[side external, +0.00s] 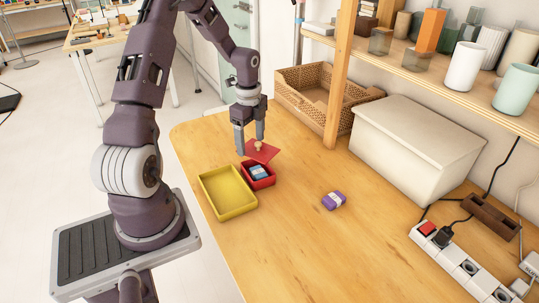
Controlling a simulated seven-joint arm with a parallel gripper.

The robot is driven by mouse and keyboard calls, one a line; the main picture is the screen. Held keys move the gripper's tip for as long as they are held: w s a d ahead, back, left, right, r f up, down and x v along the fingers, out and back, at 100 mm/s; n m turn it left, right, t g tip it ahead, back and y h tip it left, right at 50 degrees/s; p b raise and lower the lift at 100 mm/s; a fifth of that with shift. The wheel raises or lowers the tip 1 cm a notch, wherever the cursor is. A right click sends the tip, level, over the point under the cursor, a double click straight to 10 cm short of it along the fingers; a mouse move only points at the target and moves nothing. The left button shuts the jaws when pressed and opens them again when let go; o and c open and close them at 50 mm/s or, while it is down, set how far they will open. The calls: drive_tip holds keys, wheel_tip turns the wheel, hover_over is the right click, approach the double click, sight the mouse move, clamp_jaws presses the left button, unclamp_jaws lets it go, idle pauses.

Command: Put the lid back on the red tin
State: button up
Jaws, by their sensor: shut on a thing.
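The red lid (264,153) is a flat red square with a pale knob on top. My gripper (250,146) is over the lid, its fingers pointing down and shut on the lid by the knob. The red tin (271,181) stands open on the table, just below and in front of the lid in the side external view. A blue and white item (259,172) lies inside the tin. The lid appears raised above the tin's far edge and slightly tilted; the exact gap is hard to tell.
A yellow open tray (206,182) stands against the tin's left side. A purple item (334,201) lies to the right. A white lidded box (410,150), a wicker basket (312,106) and a power strip (465,268) line the wall side.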

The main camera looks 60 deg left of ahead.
drive_tip(key=shift+s+a+f, duration=0.1)
drive_tip(key=shift+a+f, duration=0.1)
drive_tip(key=shift+a, duration=0.05)
drive_tip(key=shift+f, duration=3)
drive_tip(key=shift+f, duration=0.15)
drive_tip(key=o, duration=1.4)
drive_tip(key=shift+o, duration=0.3)
drive_tip(key=shift+r, duration=3.55)
